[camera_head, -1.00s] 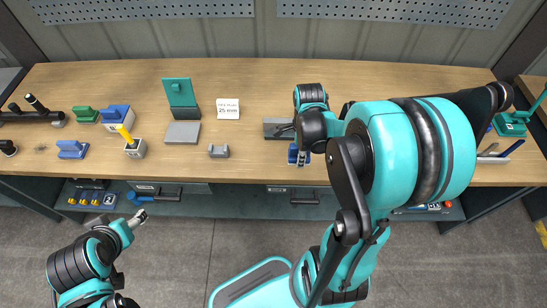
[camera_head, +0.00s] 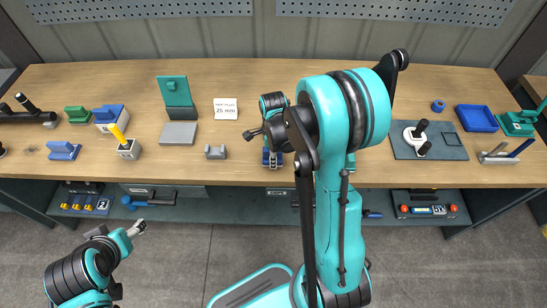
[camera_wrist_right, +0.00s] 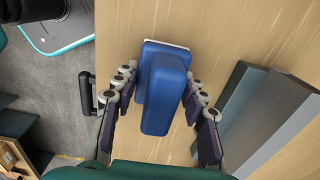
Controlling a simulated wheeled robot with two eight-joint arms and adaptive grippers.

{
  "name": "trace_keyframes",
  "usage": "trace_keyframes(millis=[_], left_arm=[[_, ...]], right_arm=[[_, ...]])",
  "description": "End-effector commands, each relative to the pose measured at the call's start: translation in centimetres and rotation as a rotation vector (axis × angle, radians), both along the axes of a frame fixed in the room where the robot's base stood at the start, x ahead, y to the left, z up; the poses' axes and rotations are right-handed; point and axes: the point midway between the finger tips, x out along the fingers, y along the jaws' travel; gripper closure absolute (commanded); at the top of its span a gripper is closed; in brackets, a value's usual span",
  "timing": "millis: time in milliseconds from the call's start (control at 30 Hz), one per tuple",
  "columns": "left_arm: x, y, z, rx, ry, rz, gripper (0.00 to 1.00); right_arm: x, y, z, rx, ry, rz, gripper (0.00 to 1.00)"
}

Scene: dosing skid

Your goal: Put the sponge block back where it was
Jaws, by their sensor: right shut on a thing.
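In the right wrist view a blue block (camera_wrist_right: 164,85) with a pale edge, seemingly the sponge block, sits between the fingers of my right gripper (camera_wrist_right: 163,112). The gripper is shut on it, above the wooden worktop. In the head view my right gripper (camera_head: 272,160) is over the front part of the bench, right of a small grey cradle (camera_head: 215,152); the block is hard to tell from the fingers there. My left gripper (camera_head: 137,228) hangs in front of the bench, away from everything on it; its jaw opening is too small to judge.
A grey flat-sided piece (camera_wrist_right: 265,120) lies beside the held block in the wrist view. Left on the bench are a yellow-handled tool in a holder (camera_head: 126,146), a blue block (camera_head: 64,150) and a grey plate (camera_head: 178,133). Right are a dark mat (camera_head: 450,150) and a blue tray (camera_head: 477,118).

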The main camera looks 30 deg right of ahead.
Motion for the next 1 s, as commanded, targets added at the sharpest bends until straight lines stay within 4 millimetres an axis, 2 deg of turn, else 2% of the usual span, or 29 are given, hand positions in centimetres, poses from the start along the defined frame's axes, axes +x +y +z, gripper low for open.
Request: trace_keyframes(millis=[267,300,367,633,767,867,1000], left_arm=[[0.0,0.0,-0.3,0.000,0.000,0.000,0.37],[0.0,0.0,-0.3,0.000,0.000,0.000,0.37],[0.0,0.0,-0.2,0.000,0.000,0.000,0.37],[0.0,0.0,-0.2,0.000,0.000,0.000,0.37],[0.0,0.0,0.4,0.000,0.000,0.000,0.37],[0.0,0.0,1.0,0.000,0.000,0.000,0.37],[0.0,0.0,2.2,0.000,0.000,0.000,0.37]], right_arm=[[0.0,0.0,-0.3,0.000,0.000,0.000,0.85],[0.0,0.0,-0.2,0.000,0.000,0.000,0.50],[0.0,0.0,-0.2,0.000,0.000,0.000,0.37],[0.0,0.0,-0.2,0.000,0.000,0.000,0.37],[0.0,0.0,0.5,0.000,0.000,0.000,0.37],[0.0,0.0,2.1,0.000,0.000,0.000,0.37],[-0.1,0.0,5.4,0.000,0.000,0.000,0.37]])
